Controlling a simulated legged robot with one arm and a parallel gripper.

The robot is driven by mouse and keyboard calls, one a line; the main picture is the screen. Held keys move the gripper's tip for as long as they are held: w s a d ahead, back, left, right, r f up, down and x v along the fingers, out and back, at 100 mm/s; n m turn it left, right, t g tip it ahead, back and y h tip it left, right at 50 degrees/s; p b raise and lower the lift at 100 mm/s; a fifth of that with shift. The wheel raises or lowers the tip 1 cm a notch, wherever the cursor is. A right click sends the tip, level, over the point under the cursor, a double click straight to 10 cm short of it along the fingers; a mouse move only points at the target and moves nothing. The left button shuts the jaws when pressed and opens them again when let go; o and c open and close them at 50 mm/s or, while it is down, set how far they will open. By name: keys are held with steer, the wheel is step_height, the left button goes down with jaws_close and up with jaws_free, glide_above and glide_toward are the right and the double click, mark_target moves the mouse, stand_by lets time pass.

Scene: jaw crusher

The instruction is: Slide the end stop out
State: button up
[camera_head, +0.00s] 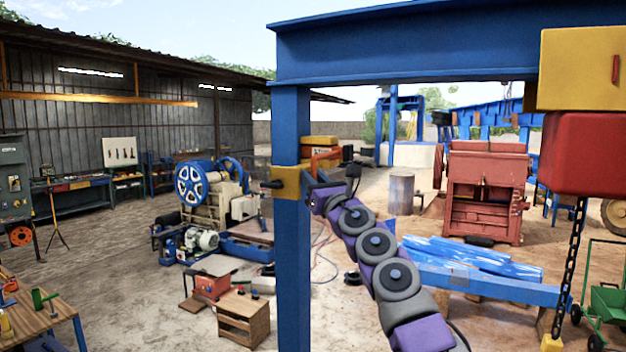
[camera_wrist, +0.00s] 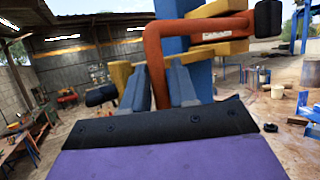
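An orange-red bent bar (camera_wrist: 155,65) with a black knob at its end sits at a yellow block (camera_head: 289,183) on the blue post (camera_head: 291,258). I take the bar to be part of the end stop; it shows also in the head view (camera_head: 325,156). My gripper (camera_wrist: 157,85) is at the bar, its two grey fingers on either side of the bar's upright leg. Whether the fingers press on the bar I cannot tell. The lower end of the bar is hidden behind my wrist. Another black knob (camera_head: 271,184) sticks out left of the yellow block.
A blue beam (camera_head: 400,50) runs overhead from the post. A red and yellow hoist (camera_head: 590,150) with a chain hangs at the right. A red crusher (camera_head: 486,190) stands behind my arm. Open dirt floor lies at the left.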

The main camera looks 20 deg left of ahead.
steer(key=shift+c, duration=0.2)
jaws_close()
steer(key=d+b, duration=0.7)
steer(key=d, duration=0.2)
steer(key=shift+s+d, duration=0.15)
steer(key=shift+s, duration=0.15)
steer(key=shift+w+d, duration=0.1)
